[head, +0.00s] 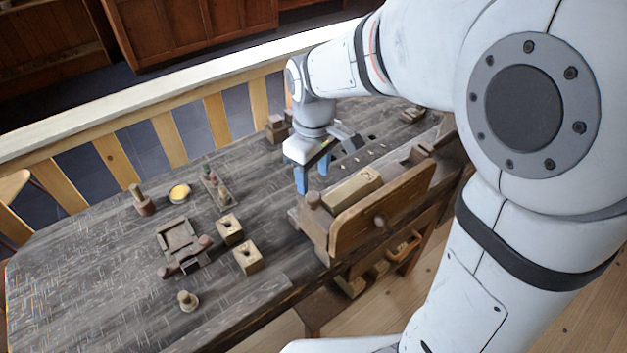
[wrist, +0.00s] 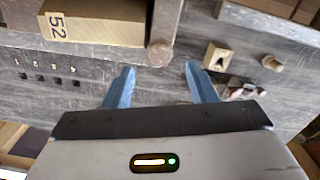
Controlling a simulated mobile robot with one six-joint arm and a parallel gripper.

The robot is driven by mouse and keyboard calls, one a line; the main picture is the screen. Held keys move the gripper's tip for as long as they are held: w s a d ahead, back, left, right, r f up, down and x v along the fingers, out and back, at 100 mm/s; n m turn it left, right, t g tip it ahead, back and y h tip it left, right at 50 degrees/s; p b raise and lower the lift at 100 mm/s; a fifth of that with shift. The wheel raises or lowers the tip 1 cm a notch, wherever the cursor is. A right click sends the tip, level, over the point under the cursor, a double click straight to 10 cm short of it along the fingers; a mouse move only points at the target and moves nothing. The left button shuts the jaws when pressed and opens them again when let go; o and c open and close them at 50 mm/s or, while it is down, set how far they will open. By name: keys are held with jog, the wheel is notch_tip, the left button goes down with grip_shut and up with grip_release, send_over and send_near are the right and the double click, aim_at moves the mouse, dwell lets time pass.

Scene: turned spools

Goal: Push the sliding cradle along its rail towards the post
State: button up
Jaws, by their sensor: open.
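My gripper (head: 312,180) is open and empty above the dark wooden bench, just behind a pale wooden block marked 52 (head: 352,188). A low wooden frame with dark rounded pieces (head: 180,244) lies left on the bench. I cannot tell for sure which piece is the sliding cradle, and no rail is clearly distinguishable.
Two holed blocks (head: 230,230) and a small spool (head: 187,300) stand left of the gripper. A peg stand (head: 217,190), a yellow dish (head: 180,193) and another turned piece (head: 141,200) are farther back. A front wooden panel with a knob (head: 385,205) borders the block.

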aim_at(313, 194)
notch_tip(313, 194, down, 5)
jog(key=shift+f, duration=0.1)
dwell(0.3)
grip_shut()
dwell(0.4)
